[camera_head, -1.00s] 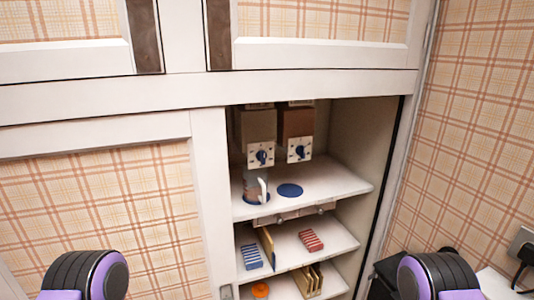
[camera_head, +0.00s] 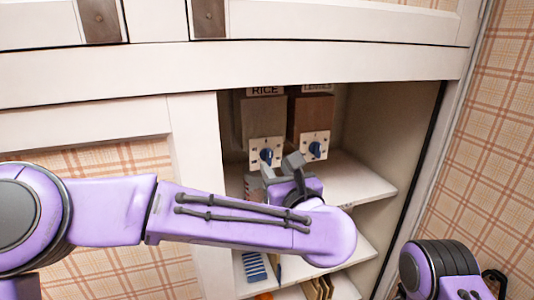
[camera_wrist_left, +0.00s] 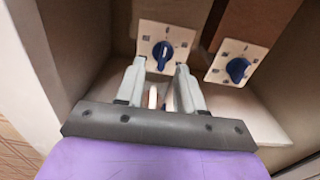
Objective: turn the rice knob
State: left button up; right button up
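The rice knob (camera_head: 267,155) is a blue dial on a white plate, on the front of the brown dispenser (camera_head: 262,120) labelled RICE. In the left wrist view the knob (camera_wrist_left: 162,54) stands near upright, just beyond my fingertips. My left gripper (camera_head: 281,165) is in front of and slightly below it. In the wrist view the gripper (camera_wrist_left: 160,66) is open, its fingers apart on either side of the knob's lower end; contact cannot be told. My right gripper is out of view.
A second dispenser with a blue knob (camera_head: 314,150) hangs just to the right; this knob (camera_wrist_left: 237,69) is tilted. A white shelf (camera_head: 362,182) lies below. The cupboard's side wall (camera_head: 390,130) bounds the right. My left forearm hides much of the lower shelves.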

aim_at(270, 158)
pick_arm(q)
jog(key=x, duration=0.2)
jog(key=p+x, duration=0.1)
jog(key=x, duration=0.1)
jog(key=shift+w+d, duration=0.3)
jog(key=shift+d, duration=0.05)
jog(key=shift+w+a, duration=0.15)
jog(key=shift+w, duration=0.1)
jog(key=shift+a+f, duration=0.1)
jog(key=shift+a, duration=0.05)
jog(key=shift+c, duration=0.3)
